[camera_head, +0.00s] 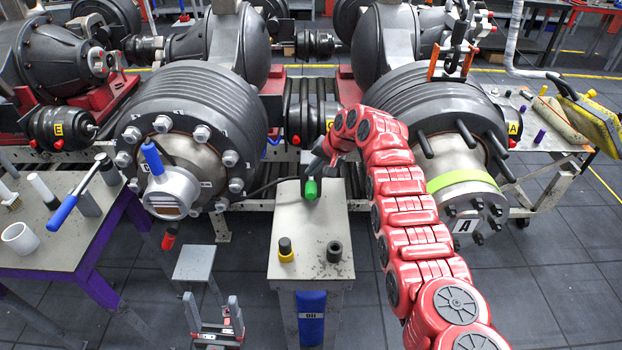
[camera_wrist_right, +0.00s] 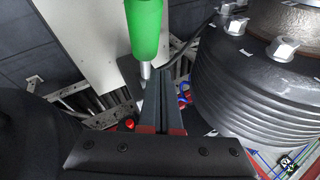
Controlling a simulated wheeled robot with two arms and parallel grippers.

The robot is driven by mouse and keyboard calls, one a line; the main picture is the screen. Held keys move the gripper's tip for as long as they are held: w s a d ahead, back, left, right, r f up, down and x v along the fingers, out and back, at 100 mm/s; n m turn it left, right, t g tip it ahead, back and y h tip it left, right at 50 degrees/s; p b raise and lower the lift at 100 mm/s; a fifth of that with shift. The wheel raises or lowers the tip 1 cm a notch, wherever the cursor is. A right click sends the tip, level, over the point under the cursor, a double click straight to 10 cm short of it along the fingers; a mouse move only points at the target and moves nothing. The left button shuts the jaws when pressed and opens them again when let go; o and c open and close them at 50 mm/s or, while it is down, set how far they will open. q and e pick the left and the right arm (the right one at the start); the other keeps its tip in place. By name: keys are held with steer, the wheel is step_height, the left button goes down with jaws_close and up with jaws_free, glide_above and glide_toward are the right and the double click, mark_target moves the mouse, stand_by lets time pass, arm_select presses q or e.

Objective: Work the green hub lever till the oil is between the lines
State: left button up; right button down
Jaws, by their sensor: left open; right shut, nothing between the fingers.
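A green lever handle (camera_head: 310,188) stands at the back edge of a grey-topped stand (camera_head: 292,228). In the right wrist view the green handle (camera_wrist_right: 146,28) and its metal stem are just beyond my fingertips. My right gripper (camera_head: 316,164) is shut and empty beside the handle; its closed fingers also show in the wrist view (camera_wrist_right: 160,100). I cannot tell whether they touch the stem. The left hub carries a pale round housing (camera_head: 172,192) with a small brownish window; its oil level and lines are too small to read. My left gripper (camera_head: 213,312) is open and empty at lower left.
A yellow-banded black cap (camera_head: 286,250) and a dark ring (camera_head: 334,251) stand on the grey stand. A blue-handled tool (camera_head: 75,205) and white cup (camera_head: 20,238) are on the left bench. A small stool (camera_head: 194,263) stands between. Floor at right is clear.

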mark_target(313, 181)
steer(key=shift+s+f, duration=0.25)
steer(key=shift+f, duration=0.35)
steer(key=shift+s+f, duration=0.2)
steer(key=shift+f, duration=0.45)
steer(key=shift+s+f, duration=0.25)
steer(key=shift+f, duration=0.35)
stand_by(1.7)
steer(key=shift+r, duration=0.15)
steer(key=shift+w+r+b, duration=0.3)
steer(key=shift+r+b, duration=0.05)
steer(key=shift+r, duration=0.35)
steer(key=shift+w+r+b, duration=0.25)
steer(key=shift+r+b, duration=0.15)
steer(key=shift+r, duration=0.35)
steer(key=shift+w+r+b, duration=0.3)
steer(key=shift+r+b, duration=0.05)
steer(key=shift+r, duration=0.35)
